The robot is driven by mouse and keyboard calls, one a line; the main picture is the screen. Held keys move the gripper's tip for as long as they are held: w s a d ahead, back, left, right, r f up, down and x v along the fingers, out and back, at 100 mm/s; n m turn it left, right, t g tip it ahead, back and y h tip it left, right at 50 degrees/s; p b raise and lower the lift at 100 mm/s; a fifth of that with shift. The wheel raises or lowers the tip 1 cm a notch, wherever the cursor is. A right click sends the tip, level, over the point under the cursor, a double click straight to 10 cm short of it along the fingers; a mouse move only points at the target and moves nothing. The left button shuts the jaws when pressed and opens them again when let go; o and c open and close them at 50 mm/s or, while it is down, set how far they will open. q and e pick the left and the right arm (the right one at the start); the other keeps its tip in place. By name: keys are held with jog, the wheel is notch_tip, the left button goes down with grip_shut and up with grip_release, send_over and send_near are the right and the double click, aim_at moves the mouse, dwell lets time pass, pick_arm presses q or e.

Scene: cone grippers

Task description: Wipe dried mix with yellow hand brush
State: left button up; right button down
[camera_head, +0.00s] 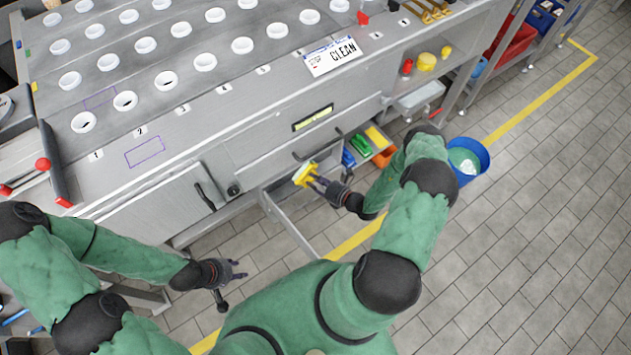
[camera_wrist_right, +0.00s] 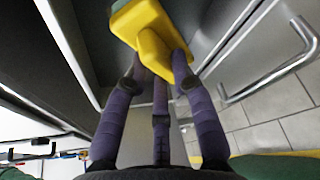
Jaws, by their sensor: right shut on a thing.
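The yellow hand brush (camera_head: 304,175) is held over the open drawer at the front of the steel counter. My right gripper (camera_head: 318,183) is shut on it. In the right wrist view the brush (camera_wrist_right: 152,30) shows its yellow body between the purple fingers (camera_wrist_right: 160,68). Its bristles are hard to make out there. My left gripper (camera_head: 232,280) is open and empty, low in front of the counter, with its fingers spread. I cannot make out any dried mix for certain in these views.
The open drawer (camera_head: 290,222) juts out from the counter (camera_head: 230,105), which carries rows of white cups. A CLEAN sign (camera_head: 333,56) lies on its edge. Coloured bins (camera_head: 378,140) and a blue bucket (camera_head: 470,160) are to the right. Tiled floor on the right is clear.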

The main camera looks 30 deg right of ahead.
aim_at(317, 167)
jog(key=shift+w+a, duration=0.1)
jog(key=shift+w, duration=0.85)
dwell(0.6)
jog(key=d, duration=0.4)
jog(key=shift+w, duration=0.2)
jog(key=shift+a+r+p, duration=0.15)
jog(key=shift+a+p, duration=0.35)
jog(key=shift+a, duration=1.45)
jog(key=shift+r+p, duration=0.7)
jog(key=shift+r, duration=0.1)
jog(key=shift+d+f+b, duration=0.2)
jog(key=shift+d+b, duration=0.45)
jog(key=shift+d, duration=1.4)
jog(key=shift+w, duration=0.15)
